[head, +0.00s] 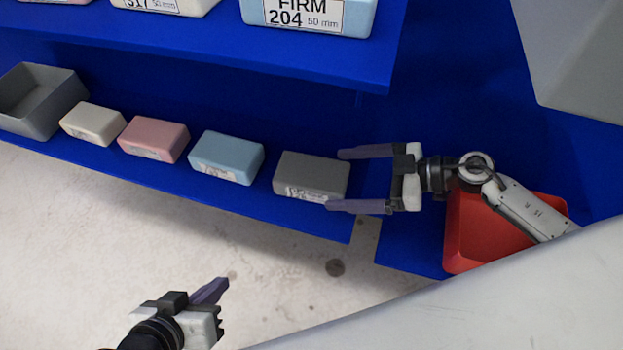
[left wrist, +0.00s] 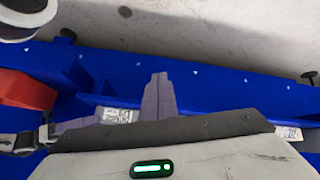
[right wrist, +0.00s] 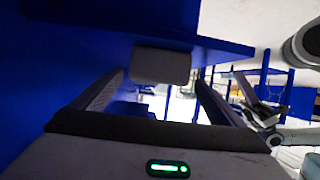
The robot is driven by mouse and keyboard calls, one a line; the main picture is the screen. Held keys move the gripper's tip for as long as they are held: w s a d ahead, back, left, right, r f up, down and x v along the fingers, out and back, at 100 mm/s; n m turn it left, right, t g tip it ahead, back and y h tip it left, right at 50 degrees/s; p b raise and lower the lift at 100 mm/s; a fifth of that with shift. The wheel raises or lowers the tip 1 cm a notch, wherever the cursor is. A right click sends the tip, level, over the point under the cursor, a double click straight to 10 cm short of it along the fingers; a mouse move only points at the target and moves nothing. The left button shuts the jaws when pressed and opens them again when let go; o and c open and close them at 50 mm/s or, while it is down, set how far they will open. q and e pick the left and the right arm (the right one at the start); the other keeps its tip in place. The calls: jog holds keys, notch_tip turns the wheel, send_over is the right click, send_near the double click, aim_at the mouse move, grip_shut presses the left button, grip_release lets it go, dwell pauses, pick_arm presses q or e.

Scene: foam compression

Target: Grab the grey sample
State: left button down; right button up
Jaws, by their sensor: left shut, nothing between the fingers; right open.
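The grey sample (head: 311,176) is a grey foam block with a white label on its front. It lies at the right end of the row on the lower blue shelf (head: 300,216). My right gripper (head: 338,179) is open at the block's right end, its fingertips near the block's back and front edges; I cannot tell whether they touch it. In the right wrist view the grey sample (right wrist: 161,66) shows dark between and beyond the open fingers (right wrist: 160,83). My left gripper (head: 222,290) is shut and empty over the pale floor, well in front of the shelf.
Blue (head: 226,157), pink (head: 153,139) and cream (head: 93,123) blocks sit left of the grey sample, then a grey bin (head: 41,100). A red bin (head: 505,235) stands right, under my right arm. An upper shelf (head: 200,45) with larger labelled blocks overhangs behind.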

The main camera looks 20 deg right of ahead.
aim_at(322, 177)
jog(key=b+x, duration=0.2)
jog(key=x, duration=0.3)
jog(key=shift+w+r+b, duration=0.1)
jog(key=shift+w+b, duration=0.05)
jog(key=shift+b, duration=0.25)
jog(key=shift+w+a, duration=0.15)
jog(key=shift+a, duration=0.15)
pick_arm(q)
jog(key=shift+w+d+r+t+h, duration=0.2)
jog(key=shift+w+d+r+h, duration=0.1)
jog(key=shift+d+r, duration=0.2)
jog(key=shift+w+d+r+t+h, duration=0.2)
jog(key=shift+d+r+h, duration=0.15)
jog(key=shift+r, duration=0.15)
pick_arm(e)
jog(key=c, duration=1.1)
